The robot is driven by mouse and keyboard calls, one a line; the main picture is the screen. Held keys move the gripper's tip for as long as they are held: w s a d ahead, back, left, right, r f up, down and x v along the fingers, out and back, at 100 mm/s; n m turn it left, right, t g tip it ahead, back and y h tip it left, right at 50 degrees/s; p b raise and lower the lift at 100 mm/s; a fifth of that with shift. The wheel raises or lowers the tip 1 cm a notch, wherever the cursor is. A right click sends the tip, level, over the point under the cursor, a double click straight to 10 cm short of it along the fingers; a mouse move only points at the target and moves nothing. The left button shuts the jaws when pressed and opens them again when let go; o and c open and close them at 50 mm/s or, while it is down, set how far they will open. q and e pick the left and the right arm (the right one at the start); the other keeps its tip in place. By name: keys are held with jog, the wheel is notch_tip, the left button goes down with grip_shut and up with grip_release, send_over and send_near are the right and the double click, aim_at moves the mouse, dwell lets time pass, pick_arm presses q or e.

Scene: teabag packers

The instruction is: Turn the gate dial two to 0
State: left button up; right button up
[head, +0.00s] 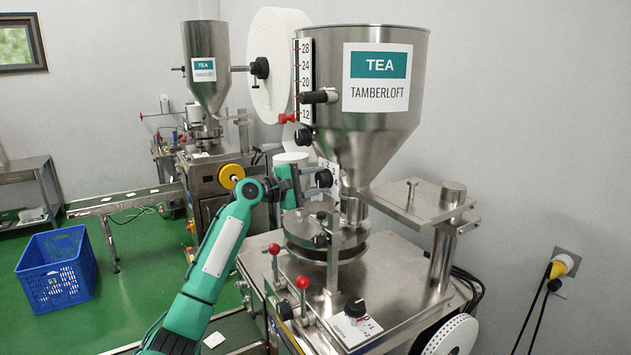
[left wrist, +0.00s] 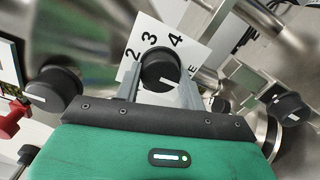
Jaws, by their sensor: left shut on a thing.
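A black gate dial (head: 324,178) sits on a white number plate (head: 334,168) at the hopper's neck. In the left wrist view the same dial (left wrist: 160,68) shows between my gripper fingers. The plate (left wrist: 188,40) reads 2, 3, 4 and a letter E; I see no 0, and its lower part is hidden. The dial's white mark lies at its lower right edge in this view. My left gripper (left wrist: 163,92) is shut on the dial; it also shows in the head view (head: 312,182). My right gripper is not in view.
Other black knobs are close: one on the hopper (head: 303,137), one below (head: 320,240), one on the front panel (head: 355,308). Red-balled levers (head: 302,283) stand in front. A steel hopper (head: 400,140) rises above; a second machine (head: 207,85) stands behind.

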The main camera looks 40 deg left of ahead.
pick_arm(q)
jog(key=o, duration=1)
jog(key=shift+f, duration=0.1)
jog(key=shift+c, duration=0.2)
jog(key=shift+s, duration=0.1)
jog(key=shift+s+a+b, duration=0.15)
jog(key=shift+s+b, duration=0.05)
jog(key=shift+b, duration=0.1)
jog(key=b+v, duration=0.6)
jog(key=v, duration=0.7)
jog(key=shift+s, duration=0.15)
